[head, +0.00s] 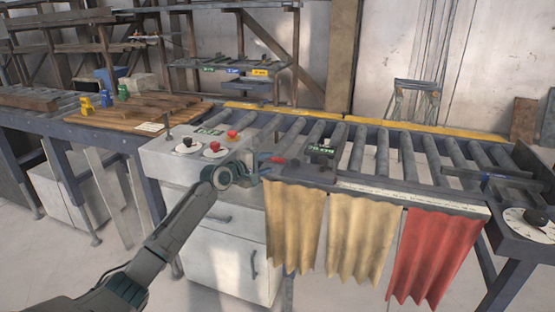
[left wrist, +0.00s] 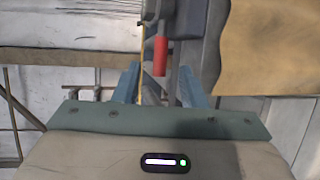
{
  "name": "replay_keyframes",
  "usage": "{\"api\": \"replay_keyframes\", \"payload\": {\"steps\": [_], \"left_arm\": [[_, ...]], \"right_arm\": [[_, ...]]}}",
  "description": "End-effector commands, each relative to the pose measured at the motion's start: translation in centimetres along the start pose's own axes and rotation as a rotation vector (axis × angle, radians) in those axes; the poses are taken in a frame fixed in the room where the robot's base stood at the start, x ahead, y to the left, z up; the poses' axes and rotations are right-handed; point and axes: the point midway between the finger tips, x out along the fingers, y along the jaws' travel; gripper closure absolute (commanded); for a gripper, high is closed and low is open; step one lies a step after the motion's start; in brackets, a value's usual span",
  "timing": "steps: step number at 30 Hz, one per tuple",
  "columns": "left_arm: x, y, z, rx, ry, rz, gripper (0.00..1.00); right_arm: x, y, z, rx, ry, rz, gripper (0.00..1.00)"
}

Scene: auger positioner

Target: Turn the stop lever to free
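The stop lever appears to be the red-gripped handle (head: 278,160) at the front edge of the roller table, left of a black block with a green label (head: 320,150). The red handle also shows in the left wrist view (left wrist: 160,56), lined up with the gap between my fingers. My left gripper (head: 268,164) is at the lever, its blue fingers apart on either side in the left wrist view (left wrist: 160,88). I cannot tell whether they touch it. The lever's pivot and any free marking are not readable. My right gripper is not in view.
A control box (head: 196,150) with red knobs and dials stands left of the gripper. Tan and red curtains (head: 434,253) hang below the table edge. Rollers (head: 383,150) fill the table behind. A dial (head: 530,224) is at far right. Wooden boards (head: 150,112) lie at left.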

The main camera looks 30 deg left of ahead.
Motion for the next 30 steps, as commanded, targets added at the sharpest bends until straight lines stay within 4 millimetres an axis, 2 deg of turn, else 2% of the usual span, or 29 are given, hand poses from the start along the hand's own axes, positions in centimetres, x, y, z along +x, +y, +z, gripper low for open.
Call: {"api": "replay_keyframes", "payload": {"steps": [3, 9, 14, 22, 23, 28, 30], "left_arm": [[2.3, 0.2, 0.1, -0.006, -0.001, 0.001, 0.62], [4.8, 0.0, 0.0, -0.002, 0.0, 0.0, 0.62], [5.7, 0.0, 0.0, 0.001, 0.0, -0.001, 0.62], [5.8, -0.1, 0.0, 0.002, 0.0, -0.001, 0.62], [5.8, -0.1, 0.0, 0.002, 0.0, -0.001, 0.66], [5.8, -0.1, 0.0, 0.002, 0.0, -0.002, 0.99], [5.7, -0.1, 0.0, 0.002, 0.0, -0.002, 1.0]], "right_arm": [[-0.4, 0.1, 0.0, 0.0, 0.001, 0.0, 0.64], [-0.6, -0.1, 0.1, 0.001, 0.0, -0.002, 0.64], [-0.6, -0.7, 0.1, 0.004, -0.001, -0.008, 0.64], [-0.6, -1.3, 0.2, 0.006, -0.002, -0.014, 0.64], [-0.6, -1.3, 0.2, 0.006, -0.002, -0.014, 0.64], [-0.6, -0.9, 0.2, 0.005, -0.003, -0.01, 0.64], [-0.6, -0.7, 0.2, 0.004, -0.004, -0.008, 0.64]]}}
